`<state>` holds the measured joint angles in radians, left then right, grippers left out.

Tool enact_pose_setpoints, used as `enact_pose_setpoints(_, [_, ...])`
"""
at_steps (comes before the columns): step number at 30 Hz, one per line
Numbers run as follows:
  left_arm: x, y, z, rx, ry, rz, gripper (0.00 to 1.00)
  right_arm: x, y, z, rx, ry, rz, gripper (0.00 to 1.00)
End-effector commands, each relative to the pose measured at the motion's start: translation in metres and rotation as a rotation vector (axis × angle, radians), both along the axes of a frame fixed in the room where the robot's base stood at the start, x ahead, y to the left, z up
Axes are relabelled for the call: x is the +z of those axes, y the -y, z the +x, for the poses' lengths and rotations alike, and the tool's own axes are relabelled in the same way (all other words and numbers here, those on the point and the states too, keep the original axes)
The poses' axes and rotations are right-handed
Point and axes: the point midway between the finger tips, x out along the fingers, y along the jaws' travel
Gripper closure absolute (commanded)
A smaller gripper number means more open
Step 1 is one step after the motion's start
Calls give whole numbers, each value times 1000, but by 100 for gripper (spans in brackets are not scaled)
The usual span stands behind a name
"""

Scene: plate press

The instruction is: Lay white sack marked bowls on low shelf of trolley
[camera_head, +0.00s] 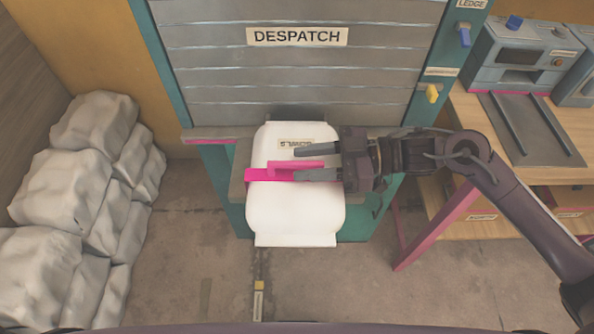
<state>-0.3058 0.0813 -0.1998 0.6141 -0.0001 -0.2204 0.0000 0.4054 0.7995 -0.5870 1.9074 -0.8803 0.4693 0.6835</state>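The white sack (292,211) with a BOWLS label (296,144) lies in front of the grey DESPATCH shutter, on the grey ledge (239,187). A pink band crosses the sack, with a raised pink handle (296,165) on it. My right gripper (315,164) reaches in from the right over the sack. Its two dark fingers are apart, one on each side of the handle's right end, with a visible gap to the upper finger. My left gripper is out of view. No trolley shows in this view.
Grey-white filled sacks (92,190) are piled at the left. A wooden bench (480,130) with machines (519,58) and a pink leg stands at the right. The shutter (300,85) rises behind the ledge. Floor (330,285) in front is mostly clear.

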Motion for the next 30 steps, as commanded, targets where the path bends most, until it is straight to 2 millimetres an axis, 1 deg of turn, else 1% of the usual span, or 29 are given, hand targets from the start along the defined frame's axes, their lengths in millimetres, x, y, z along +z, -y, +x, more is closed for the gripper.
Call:
enact_pose_setpoints(1, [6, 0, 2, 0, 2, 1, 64, 2, -8, -2, 2, -1, 2, 64])
enact_pose_setpoints(3, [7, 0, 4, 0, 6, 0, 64, -1, -18, -1, 0, -1, 2, 64])
enact_pose_setpoints(6, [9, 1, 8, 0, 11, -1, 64, -3, -25, -1, -1, 0, 1, 64])
enact_pose_setpoints(13, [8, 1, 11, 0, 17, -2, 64, -5, -26, -1, -1, 0, -2, 64])
enact_pose_setpoints(14, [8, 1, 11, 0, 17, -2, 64, -5, -26, -1, -1, 0, -2, 65])
enact_pose_setpoints(22, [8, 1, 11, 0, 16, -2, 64, -5, -26, -1, -1, 0, -2, 100])
enact_pose_setpoints(30, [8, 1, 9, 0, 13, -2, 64, -5, -26, -1, 0, 0, -2, 100])
